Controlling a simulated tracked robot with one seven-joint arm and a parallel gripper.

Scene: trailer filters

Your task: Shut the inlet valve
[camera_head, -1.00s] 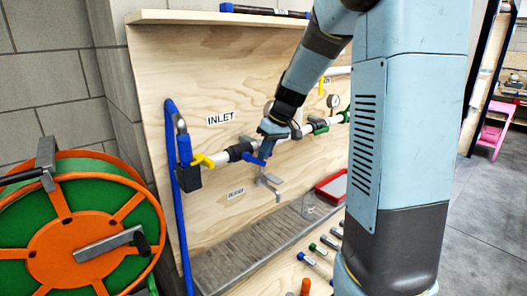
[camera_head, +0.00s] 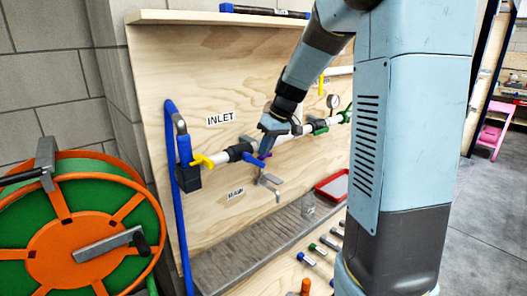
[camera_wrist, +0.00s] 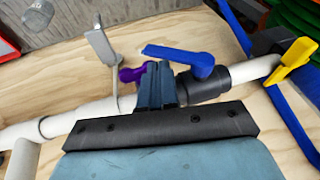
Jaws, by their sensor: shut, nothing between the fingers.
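The inlet line is a white pipe under the INLET label (camera_head: 221,118). A black valve body (camera_wrist: 207,82) with a blue lever handle (camera_wrist: 180,55) sits on it; the lever also shows in the head view (camera_head: 252,159). In the wrist view the lever points left from its pivot, at a slight angle to the pipe. My gripper (camera_wrist: 155,70) is shut and empty. Its fingertips are close beside the lever's free end; I cannot tell whether they touch. A yellow handle (camera_wrist: 297,63) stands farther along the pipe, also in the head view (camera_head: 203,160).
A purple handle (camera_wrist: 131,74) and a grey bracket-like part (camera_wrist: 101,45) are close to my fingers. A blue hose (camera_head: 176,220) runs down at the left. A red tray (camera_head: 333,186) and loose tools lie below. An orange-green reel (camera_head: 75,240) stands at the left.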

